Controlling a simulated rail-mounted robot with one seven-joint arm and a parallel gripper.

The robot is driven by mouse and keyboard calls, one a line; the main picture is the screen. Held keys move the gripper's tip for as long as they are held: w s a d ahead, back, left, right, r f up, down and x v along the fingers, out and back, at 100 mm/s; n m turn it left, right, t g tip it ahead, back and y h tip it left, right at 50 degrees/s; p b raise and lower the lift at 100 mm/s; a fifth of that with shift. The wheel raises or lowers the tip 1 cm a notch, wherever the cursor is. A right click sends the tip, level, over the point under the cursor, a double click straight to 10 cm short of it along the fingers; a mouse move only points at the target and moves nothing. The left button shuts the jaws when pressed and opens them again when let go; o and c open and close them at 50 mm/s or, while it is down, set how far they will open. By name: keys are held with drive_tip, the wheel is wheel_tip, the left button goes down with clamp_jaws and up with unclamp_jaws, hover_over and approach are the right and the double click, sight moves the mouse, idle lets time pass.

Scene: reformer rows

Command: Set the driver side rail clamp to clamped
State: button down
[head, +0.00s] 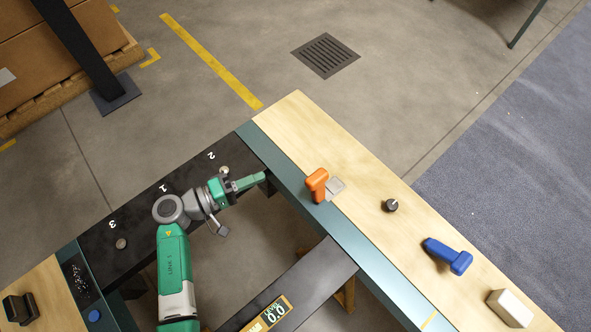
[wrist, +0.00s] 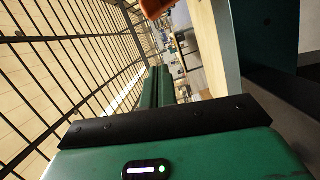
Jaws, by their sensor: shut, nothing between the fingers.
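An orange clamp handle (head: 316,184) with a small silver plate (head: 335,188) sits on the teal rail (head: 345,229), beside the pale wooden board. I take it for the rail clamp; I cannot tell its setting from this view. Part of an orange thing, likely the same handle, shows at the top edge of the wrist view (wrist: 155,7). My gripper (head: 260,180) is shut and empty, near the rail's left edge and left of the orange handle, not touching it. Its green fingers lie together in the wrist view (wrist: 158,87).
A blue-handled thing (head: 448,256), a dark knob (head: 390,205) and a whitish block (head: 510,308) are on the wooden board (head: 365,180). A black numbered bar (head: 135,232) lies under my arm. A dark beam (head: 305,285) with a display meets the rail. Open floor shows between the bars.

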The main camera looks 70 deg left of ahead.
sight(318, 189)
drive_tip(key=w+d, duration=0.1)
drive_tip(key=w, duration=1)
drive_tip(key=shift+w+d+f, duration=0.25)
drive_tip(key=shift+f, duration=0.2)
drive_tip(key=shift+b, duration=0.3)
drive_tip(key=shift+w+d+r+m, duration=0.1)
drive_tip(key=shift+d+m, duration=0.2)
drive_tip(key=shift+m, duration=0.1)
